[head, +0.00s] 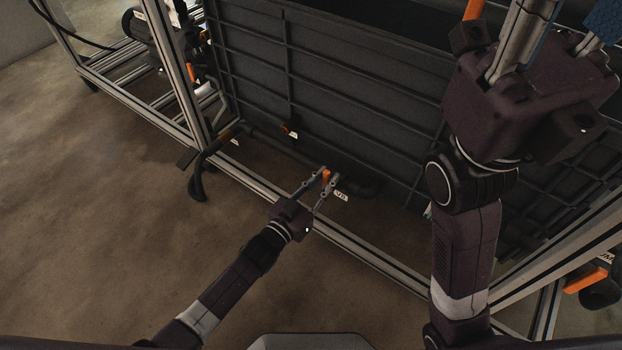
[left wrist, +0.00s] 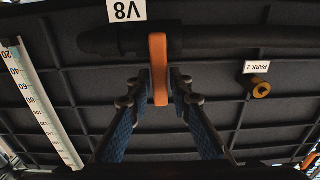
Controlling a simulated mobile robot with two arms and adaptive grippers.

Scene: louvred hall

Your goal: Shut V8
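V8 is a valve with an orange lever handle (head: 326,176) on a dark pipe low along the black ribbed tank. Its white V8 label (head: 341,195) is beside it. In the left wrist view the handle (left wrist: 158,68) hangs straight across from the black pipe (left wrist: 125,41), with the label (left wrist: 127,11) upside down. My left gripper (head: 329,175) reaches over the frame rail; its fingers (left wrist: 159,88) are closed against both sides of the handle. My right gripper (head: 535,90) is raised at the upper right; its fingertips run out of the frame.
An aluminium frame rail (head: 250,179) runs along the tank (head: 340,90). A brass PARK 2 peg (left wrist: 260,88) and a white scale (left wrist: 42,105) show in the left wrist view. Open floor (head: 100,240) lies left.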

